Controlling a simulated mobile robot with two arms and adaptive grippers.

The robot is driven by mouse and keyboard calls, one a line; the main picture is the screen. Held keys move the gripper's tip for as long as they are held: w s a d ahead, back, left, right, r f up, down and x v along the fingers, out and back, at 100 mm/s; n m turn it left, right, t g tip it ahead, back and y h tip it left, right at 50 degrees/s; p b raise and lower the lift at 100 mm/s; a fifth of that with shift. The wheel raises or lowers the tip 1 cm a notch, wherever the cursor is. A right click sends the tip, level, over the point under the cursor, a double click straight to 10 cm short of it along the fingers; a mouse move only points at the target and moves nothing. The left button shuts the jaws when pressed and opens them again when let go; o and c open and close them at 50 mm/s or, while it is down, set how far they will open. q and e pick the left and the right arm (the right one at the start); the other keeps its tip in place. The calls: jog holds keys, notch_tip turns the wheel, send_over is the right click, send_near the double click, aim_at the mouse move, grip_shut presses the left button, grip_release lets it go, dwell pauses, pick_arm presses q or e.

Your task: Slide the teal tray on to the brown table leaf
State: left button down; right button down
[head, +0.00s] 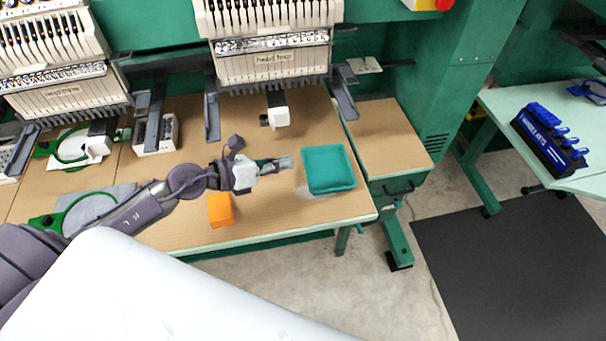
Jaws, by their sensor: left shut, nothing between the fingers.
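The teal tray (328,168) is shallow and square. It lies flat on the right part of the main brown work table (275,215), near its right edge. The brown table leaf (388,140) is to the right of the tray, across a narrow seam, above a green drawer unit. My left gripper (286,163) is shut and empty, low over the table just left of the tray. Its fingertips point right at the tray's left wall, with what looks like a small gap. My right gripper is not in view.
An orange block (220,210) stands on the table below my left wrist. An embroidery machine head (272,45) hangs over the table's back. Green hoops (88,212) lie at the left. The leaf's top is clear. A blue-handled tool rack (550,140) stands on another table at right.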

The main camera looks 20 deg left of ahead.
pick_arm(q)
jog(key=s+a+f+m+g+y, duration=0.1)
jog(key=a+f+m+g+y, duration=0.3)
jog(key=a+f+m, duration=0.15)
jog(key=p+x, duration=0.2)
jog(key=x, duration=0.7)
jog(key=shift+s+a+f, duration=0.2)
jog(key=shift+s, duration=0.05)
jog(key=w+d, duration=0.1)
jog(key=w+d+p, duration=0.1)
jog(key=shift+w+d+f, duration=0.15)
jog(key=shift+w+f, duration=0.1)
jog(key=shift+w, duration=0.1)
jog(key=shift+w+d+p, duration=0.3)
jog(key=shift+p, duration=0.05)
jog(key=shift+f, duration=0.1)
